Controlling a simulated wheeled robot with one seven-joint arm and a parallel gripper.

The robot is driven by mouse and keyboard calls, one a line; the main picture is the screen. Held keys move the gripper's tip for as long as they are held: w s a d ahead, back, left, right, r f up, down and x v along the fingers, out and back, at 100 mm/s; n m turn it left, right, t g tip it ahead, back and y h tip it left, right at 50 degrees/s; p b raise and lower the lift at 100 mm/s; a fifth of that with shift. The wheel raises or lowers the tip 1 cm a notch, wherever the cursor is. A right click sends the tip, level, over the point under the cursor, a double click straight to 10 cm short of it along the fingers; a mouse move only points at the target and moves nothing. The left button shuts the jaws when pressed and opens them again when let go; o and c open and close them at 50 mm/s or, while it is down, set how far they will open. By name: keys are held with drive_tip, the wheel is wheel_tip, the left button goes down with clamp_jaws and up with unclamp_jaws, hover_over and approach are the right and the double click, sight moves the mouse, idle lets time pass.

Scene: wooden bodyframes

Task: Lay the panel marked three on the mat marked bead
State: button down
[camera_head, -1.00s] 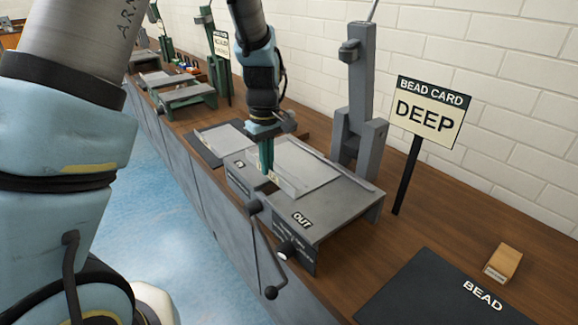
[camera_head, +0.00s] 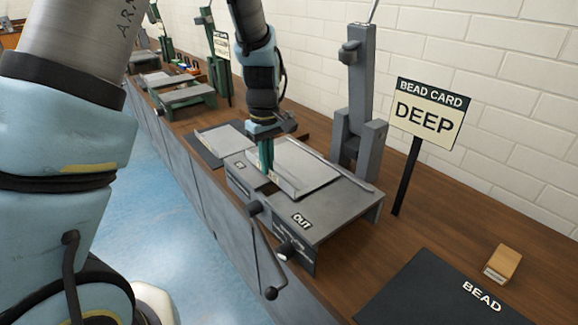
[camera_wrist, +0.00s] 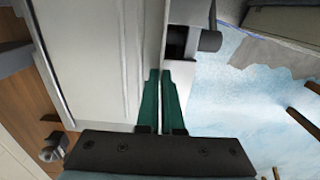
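A pale grey panel (camera_head: 302,168) with a raised front lip lies on the bed of the grey bench machine (camera_head: 335,211). I cannot read a number on it. My gripper (camera_head: 265,158) points down at the panel's left front edge. In the wrist view, its green fingers (camera_wrist: 161,75) stand close together, one on each side of the lip of the panel (camera_wrist: 95,60), and look shut on it. The black mat marked BEAD (camera_head: 430,288) lies flat and empty at the lower right of the bench.
A small wooden block (camera_head: 502,264) sits beside the mat. A crank handle (camera_head: 268,265) hangs at the machine's front. Another sheet on a dark mat (camera_head: 203,150) lies to its left.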

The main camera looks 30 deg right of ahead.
drive_tip(key=shift+r+p, duration=1.15)
drive_tip(key=shift+r, duration=0.25)
drive_tip(key=shift+r, duration=0.1)
wheel_tip(320, 180, up, 7)
drive_tip(key=p, duration=0.6)
drive_tip(key=shift+f, duration=0.2)
